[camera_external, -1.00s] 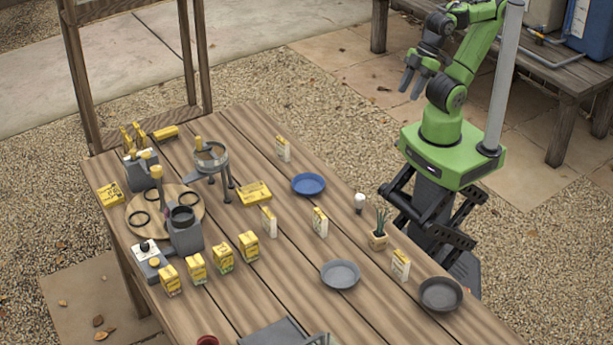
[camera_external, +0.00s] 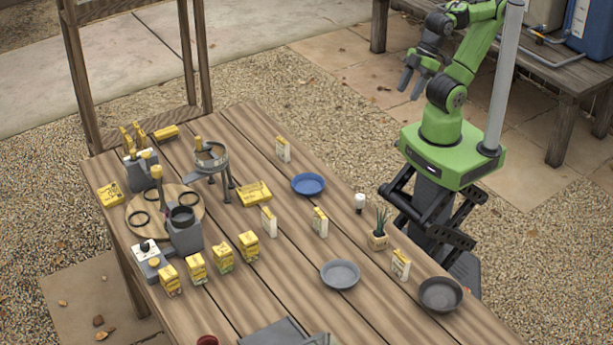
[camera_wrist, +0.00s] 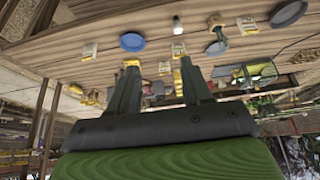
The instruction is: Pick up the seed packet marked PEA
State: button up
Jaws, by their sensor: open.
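Several small packets stand upright on the wooden table. The pale ones with yellow are the back packet (camera_external: 283,149), the middle-left packet (camera_external: 268,221), the middle packet (camera_external: 320,222) and the right packet (camera_external: 401,265). Yellow packets (camera_external: 222,260) stand in a row at the front left. The lettering is too small to read, so I cannot tell which is marked PEA. My gripper (camera_external: 410,88) is open and empty, raised beyond the table's far right edge. In the wrist view my gripper (camera_wrist: 158,64) points towards the table, with packets, including one pale packet (camera_wrist: 179,49), ahead.
A blue dish (camera_external: 308,184), a grey dish (camera_external: 341,274), a dark dish (camera_external: 441,293), a small potted plant (camera_external: 379,236) and a white bulb-like item (camera_external: 360,203) stand among the packets. A round board (camera_external: 190,208), a sieve stand (camera_external: 211,158) and tools crowd the left.

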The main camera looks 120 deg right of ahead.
jog(key=w+a+f+m+g+y+b, duration=0.25)
jog(key=w+f+m+g, duration=0.35)
jog(key=w, duration=0.7)
jog(key=w+a+f+m+g+y+b, duration=0.1)
jog(key=w+f+m+y+b, duration=0.2)
jog(key=w+f, duration=0.7)
jog(key=m+t+y+b, duration=0.2)
jog(key=m+t+y, duration=0.1)
jog(key=m+y, duration=0.6)
send_near(325, 227)
jog(key=shift+m+h, duration=0.55)
jog(key=shift+m, duration=0.05)
jog(key=b+x, duration=0.1)
jog(key=x, duration=0.2)
jog(key=b+x, duration=0.1)
jog(key=x, duration=0.1)
jog(key=b+x, duration=0.2)
jog(key=x, duration=0.1)
jog(key=shift+a+r, duration=0.25)
jog(key=shift+a, duration=0.25)
jog(key=shift+r, duration=0.1)
grip_shut()
